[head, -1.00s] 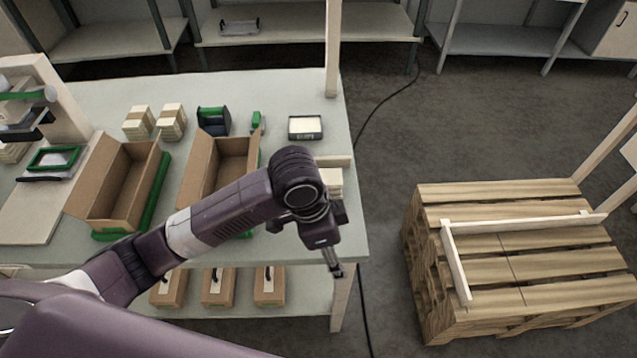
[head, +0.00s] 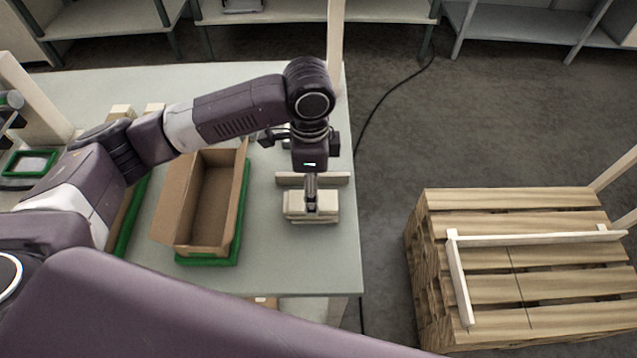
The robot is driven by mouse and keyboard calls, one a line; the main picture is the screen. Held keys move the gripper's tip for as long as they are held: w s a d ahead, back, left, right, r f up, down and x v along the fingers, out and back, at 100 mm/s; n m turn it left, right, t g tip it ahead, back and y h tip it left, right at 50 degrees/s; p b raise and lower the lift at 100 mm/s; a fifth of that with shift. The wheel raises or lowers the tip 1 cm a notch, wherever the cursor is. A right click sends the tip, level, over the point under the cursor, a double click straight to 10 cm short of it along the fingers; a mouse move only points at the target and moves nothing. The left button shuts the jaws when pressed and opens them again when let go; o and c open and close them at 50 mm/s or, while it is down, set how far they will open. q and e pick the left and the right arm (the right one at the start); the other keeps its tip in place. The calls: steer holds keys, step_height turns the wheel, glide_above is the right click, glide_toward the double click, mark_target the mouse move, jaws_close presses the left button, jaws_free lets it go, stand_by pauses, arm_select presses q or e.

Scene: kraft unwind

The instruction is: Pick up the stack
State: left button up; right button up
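A low cream-coloured stack (head: 296,206) lies near the right edge of the work table (head: 300,258), just in front of a pale wooden bar (head: 340,179). My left gripper (head: 311,205) points straight down over the middle of the stack, with its fingertips at or just above it. The fingers are seen edge-on and cover part of the stack. I cannot tell whether they are open, touching or closed on it. My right gripper is not in view.
A wooden pallet (head: 560,225) with a pale corner frame (head: 530,239) stands right, across clear floor. A post (head: 336,40) rises behind the table.

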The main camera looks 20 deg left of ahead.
arm_select(q)
steer(key=shift+w+f, duration=0.1)
steer(key=shift+w, duration=0.25)
steer(key=shift+f, duration=0.25)
steer(key=f+p, duration=0.1)
steer(key=f, duration=0.1)
steer(key=s+f, duration=0.1)
steer(key=shift+a+f+p, duration=0.2)
steer(key=shift+f+p, duration=0.15)
steer(key=shift+p, duration=0.05)
steer(key=shift+w+f, duration=0.25)
steer(key=shift+f, duration=1.3)
steer(key=c, duration=1.3)
steer(key=shift+c, duration=0.2)
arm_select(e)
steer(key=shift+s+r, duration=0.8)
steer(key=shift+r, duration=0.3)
arm_select(q)
steer(key=shift+r, duration=0.15)
